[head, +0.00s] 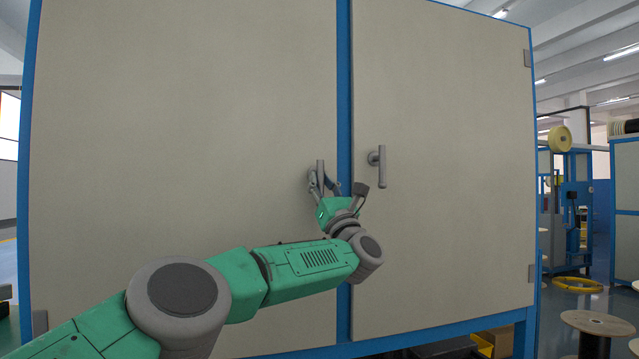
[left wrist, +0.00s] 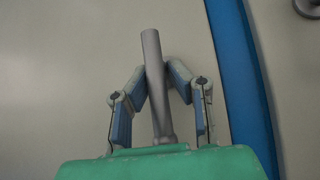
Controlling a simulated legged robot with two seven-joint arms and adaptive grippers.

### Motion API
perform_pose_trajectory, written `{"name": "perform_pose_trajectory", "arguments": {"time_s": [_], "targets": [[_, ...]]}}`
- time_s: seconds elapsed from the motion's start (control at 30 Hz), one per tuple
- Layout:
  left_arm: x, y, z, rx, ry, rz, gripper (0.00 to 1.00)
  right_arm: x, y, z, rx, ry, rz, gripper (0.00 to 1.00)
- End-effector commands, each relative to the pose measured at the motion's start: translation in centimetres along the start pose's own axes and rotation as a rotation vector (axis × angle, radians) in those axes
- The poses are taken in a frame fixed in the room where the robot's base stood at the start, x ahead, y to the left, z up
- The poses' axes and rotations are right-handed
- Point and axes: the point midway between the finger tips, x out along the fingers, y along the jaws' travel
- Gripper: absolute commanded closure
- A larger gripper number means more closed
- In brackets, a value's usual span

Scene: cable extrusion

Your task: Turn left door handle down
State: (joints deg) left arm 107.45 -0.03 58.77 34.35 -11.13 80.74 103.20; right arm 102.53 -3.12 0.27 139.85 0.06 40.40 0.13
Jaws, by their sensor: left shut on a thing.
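The left door (head: 180,120) is a large beige panel, and it looks shut in its blue frame. Its grey bar handle (head: 320,172) stands close to the blue middle post. In the left wrist view the handle (left wrist: 153,75) runs up between the two fingers. My left gripper (head: 323,184) is shut on this handle, with a finger on each side of it (left wrist: 165,82). The handle looks upright or nearly so in the head view. Part of it is hidden by the gripper. My right gripper is not in view.
The right door (head: 450,120) has its own grey handle (head: 381,166), hanging vertically just right of the blue post (head: 345,90). A wooden spool (head: 597,322) and a yellow ring (head: 577,285) lie on the floor at the right. Open room lies in front of the doors.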

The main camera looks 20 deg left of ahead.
Motion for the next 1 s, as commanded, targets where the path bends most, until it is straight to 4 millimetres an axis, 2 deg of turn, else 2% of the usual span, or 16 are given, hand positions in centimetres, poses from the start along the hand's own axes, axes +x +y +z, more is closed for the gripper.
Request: {"name": "perform_pose_trajectory", "arguments": {"time_s": [0.03,0.37,0.4,0.43,0.83,1.0], "targets": [[0.2,-0.1,0.7,-0.006,-0.009,0.0,1.0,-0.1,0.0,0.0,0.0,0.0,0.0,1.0],[0.3,0.0,0.7,-0.006,-0.011,0.002,1.0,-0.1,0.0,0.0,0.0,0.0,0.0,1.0],[0.3,0.0,0.7,-0.006,-0.011,0.002,0.75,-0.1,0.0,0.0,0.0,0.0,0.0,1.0],[0.3,0.0,0.7,-0.006,-0.011,0.002,0.64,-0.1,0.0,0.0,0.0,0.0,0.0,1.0],[-0.1,0.1,0.0,-0.003,-0.003,0.003,0.63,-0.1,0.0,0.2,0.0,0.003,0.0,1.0],[-2.0,0.0,0.0,-0.004,-0.003,-0.001,0.63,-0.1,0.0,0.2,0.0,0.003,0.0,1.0]]}}
